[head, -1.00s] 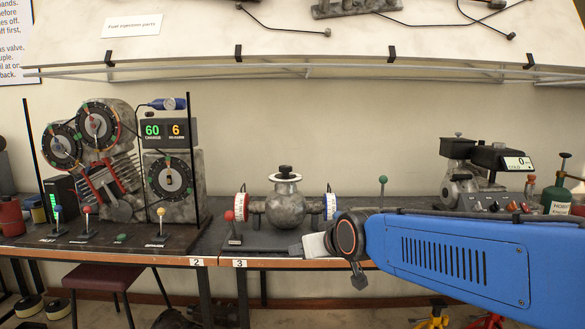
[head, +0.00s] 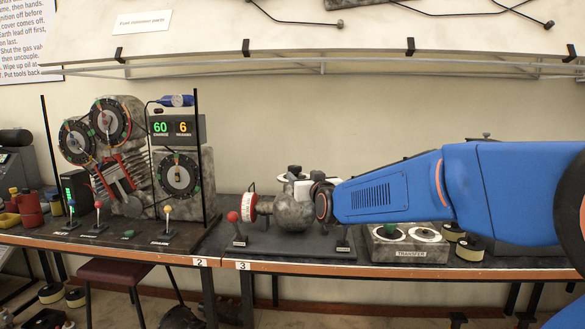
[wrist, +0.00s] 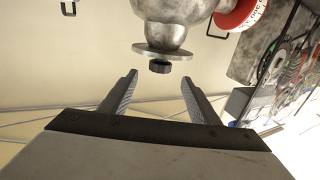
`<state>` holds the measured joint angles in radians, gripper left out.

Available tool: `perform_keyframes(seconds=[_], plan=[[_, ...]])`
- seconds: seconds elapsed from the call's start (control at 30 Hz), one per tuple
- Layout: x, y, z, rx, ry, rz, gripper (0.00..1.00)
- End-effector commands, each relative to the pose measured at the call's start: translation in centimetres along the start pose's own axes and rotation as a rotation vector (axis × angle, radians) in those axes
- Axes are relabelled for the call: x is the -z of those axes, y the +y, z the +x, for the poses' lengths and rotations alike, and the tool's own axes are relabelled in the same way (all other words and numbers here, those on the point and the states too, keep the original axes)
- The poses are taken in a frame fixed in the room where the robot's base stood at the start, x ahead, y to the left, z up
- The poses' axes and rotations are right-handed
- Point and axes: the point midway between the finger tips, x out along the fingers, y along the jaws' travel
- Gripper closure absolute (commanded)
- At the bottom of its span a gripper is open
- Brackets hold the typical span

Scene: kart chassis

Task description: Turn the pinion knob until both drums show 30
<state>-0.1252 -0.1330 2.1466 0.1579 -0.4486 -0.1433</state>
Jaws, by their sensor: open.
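The pinion knob (wrist: 160,67) is small and dark, on a round flange of the grey ball-shaped housing (wrist: 165,30) in the wrist view. The housing also shows in the head view (head: 294,215). My gripper (wrist: 160,77) is open, with its two fingertips apart on either side of the knob's line and seemingly just short of it. One red and white drum (head: 249,208) sits left of the housing; it also shows at the wrist view's top (wrist: 238,14). Its number is not readable. The other drum is hidden behind my arm in the head view.
A red-knobbed lever (head: 234,217) stands left of the housing on the same base plate. A bench with several dials (head: 178,174) and levers is at left. A transfer box (head: 408,240) sits right of the housing. A wall shelf runs above.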

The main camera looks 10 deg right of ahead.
Motion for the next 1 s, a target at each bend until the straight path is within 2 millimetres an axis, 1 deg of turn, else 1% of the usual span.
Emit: perform_keyframes(seconds=[0.03, 0.7, 0.9, 1.0], plan=[[-0.1, 0.0, 0.9, 0.000, -0.001, 0.000, 0.44], [-0.1, 0.0, 11.1, 0.000, -0.001, 0.000, 0.44], [-0.1, 0.0, 13.2, 0.000, -0.002, 0.000, 0.44], [0.0, 0.0, 13.8, 0.000, -0.001, 0.001, 0.44]])
